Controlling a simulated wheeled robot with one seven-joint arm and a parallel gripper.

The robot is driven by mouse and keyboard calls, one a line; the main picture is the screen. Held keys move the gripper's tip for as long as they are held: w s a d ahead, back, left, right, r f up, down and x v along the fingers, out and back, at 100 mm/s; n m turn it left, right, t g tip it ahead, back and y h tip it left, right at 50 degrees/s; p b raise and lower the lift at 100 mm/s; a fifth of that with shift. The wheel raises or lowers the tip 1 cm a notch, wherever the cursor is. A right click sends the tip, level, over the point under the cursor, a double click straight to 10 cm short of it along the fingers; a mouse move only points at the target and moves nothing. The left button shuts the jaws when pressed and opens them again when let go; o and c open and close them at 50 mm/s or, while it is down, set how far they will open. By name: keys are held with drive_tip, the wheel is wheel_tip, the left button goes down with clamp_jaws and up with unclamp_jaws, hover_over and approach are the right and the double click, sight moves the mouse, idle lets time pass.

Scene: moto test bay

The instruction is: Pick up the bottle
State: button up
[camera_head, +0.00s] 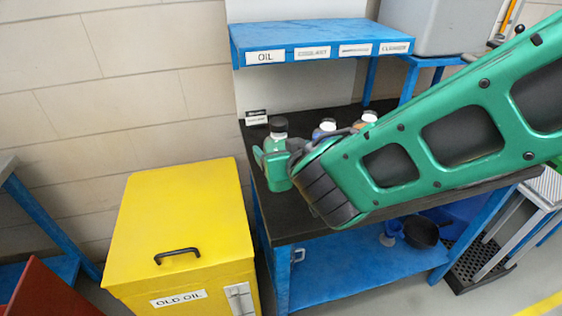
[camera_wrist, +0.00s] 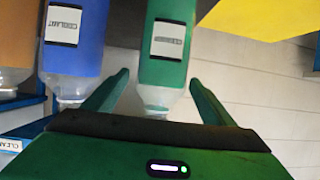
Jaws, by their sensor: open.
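A green bottle (camera_head: 279,136) with a dark cap stands upright at the left end of the black bench top. In the wrist view, where things appear upside down, the green bottle (camera_wrist: 163,62) has a white label too small to read. My gripper (camera_wrist: 158,77) is open, with one finger on each side of the bottle. Gaps show between the fingers and the bottle there. In the head view my gripper (camera_head: 277,159) is at the bottle and hides part of it.
A blue bottle (camera_wrist: 75,45) stands close beside the green one, with an orange bottle (camera_wrist: 17,40) beyond it. A labelled blue shelf (camera_head: 310,38) hangs above the bench (camera_head: 290,220). A yellow bin (camera_head: 180,215) marked OLD OIL stands left.

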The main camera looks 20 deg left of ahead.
drive_tip(key=x, duration=0.5)
drive_tip(key=shift+f, duration=0.15)
drive_tip(key=c, duration=1.6)
